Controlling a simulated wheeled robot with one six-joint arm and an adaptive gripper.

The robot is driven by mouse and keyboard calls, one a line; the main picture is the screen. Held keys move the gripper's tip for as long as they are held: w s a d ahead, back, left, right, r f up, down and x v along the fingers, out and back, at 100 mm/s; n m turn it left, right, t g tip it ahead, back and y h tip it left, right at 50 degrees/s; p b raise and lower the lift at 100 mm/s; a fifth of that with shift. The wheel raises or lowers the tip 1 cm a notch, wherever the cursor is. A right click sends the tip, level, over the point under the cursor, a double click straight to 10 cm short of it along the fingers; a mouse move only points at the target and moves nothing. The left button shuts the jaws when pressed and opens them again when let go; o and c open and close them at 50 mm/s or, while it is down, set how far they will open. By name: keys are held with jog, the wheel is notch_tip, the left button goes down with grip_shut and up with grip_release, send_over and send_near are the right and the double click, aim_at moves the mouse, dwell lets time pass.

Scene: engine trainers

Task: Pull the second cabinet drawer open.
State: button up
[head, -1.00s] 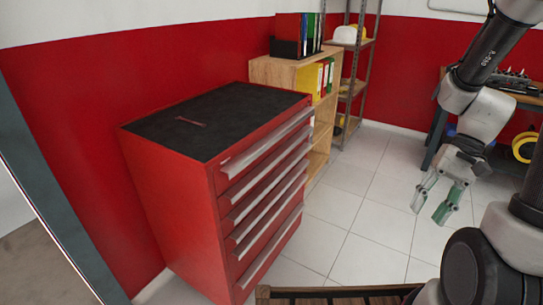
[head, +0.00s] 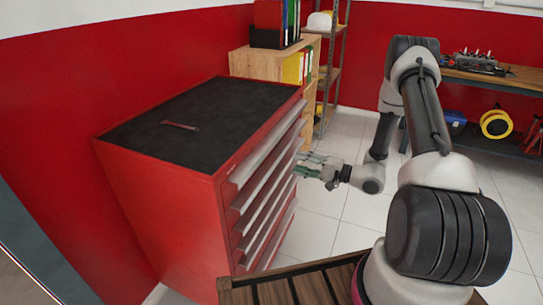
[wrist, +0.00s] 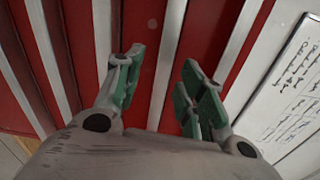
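The red tool cabinet (head: 165,220) with a dark top stands left of centre in the head view, its several drawers with long silver handles facing right. The second drawer from the top (head: 266,170) looks shut, flush with the others. My gripper (head: 310,165), with green finger pads, is level with the drawer fronts near their far end. In the wrist view my gripper (wrist: 160,88) is open, its fingers apart. A silver handle strip (wrist: 168,60) runs through the gap between them; I cannot tell which drawer it belongs to or whether the fingers touch it.
A wooden shelf (head: 262,62) with binders stands behind the cabinet. A workbench (head: 500,80) is at the back right, with a yellow reel (head: 496,124) below it. Tiled floor (head: 330,235) is free right of the cabinet. A whiteboard (wrist: 288,105) shows in the wrist view.

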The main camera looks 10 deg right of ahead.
aim_at(282, 157)
jog(key=shift+n, duration=0.7)
jog(key=x, duration=0.7)
jog(key=shift+w+a+r, duration=0.25)
jog(key=shift+a+r, duration=0.05)
grip_shut()
